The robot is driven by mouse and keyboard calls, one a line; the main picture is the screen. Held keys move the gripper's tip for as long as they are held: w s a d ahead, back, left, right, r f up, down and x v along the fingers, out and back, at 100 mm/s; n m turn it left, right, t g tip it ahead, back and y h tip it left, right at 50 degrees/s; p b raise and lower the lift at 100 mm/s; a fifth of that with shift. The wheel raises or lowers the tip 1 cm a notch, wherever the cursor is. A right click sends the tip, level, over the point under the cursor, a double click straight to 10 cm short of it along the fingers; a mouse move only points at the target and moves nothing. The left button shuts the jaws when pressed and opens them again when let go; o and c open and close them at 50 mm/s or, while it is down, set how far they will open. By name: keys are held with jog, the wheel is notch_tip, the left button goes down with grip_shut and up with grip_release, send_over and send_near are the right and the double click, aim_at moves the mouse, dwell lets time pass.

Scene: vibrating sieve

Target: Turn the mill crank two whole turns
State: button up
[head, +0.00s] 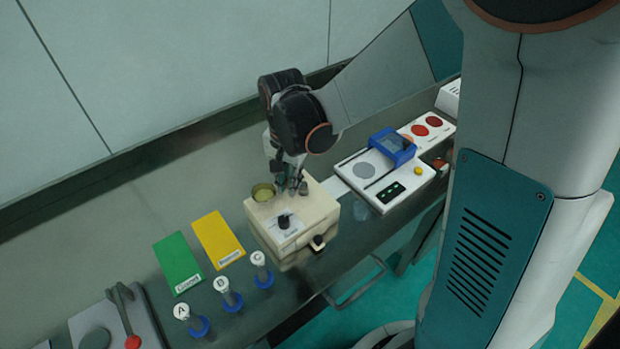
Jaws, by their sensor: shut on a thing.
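The mill is a cream box (264,237) on the bench, with an olive-green cup (263,192) on its top at the left and a black knob (285,222) on a pale label. A small dark knob also sticks out low on its front right side. My gripper (292,186) points down over the back of the mill's top, just right of the cup. It is shut on the mill crank, which is small and mostly hidden by the fingers, so its angle cannot be read.
Right of the mill stands a white device (401,192) with a blue block (393,146) on it. A red-knobbed lever device (132,342) is at bottom left.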

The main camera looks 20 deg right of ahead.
jog(key=shift+w+d, duration=0.25)
jog(key=shift+w, duration=0.65)
jog(key=shift+w, duration=0.1)
jog(key=shift+w+d, duration=0.6)
jog(key=shift+w+d, duration=0.25)
jog(key=shift+d, duration=0.6)
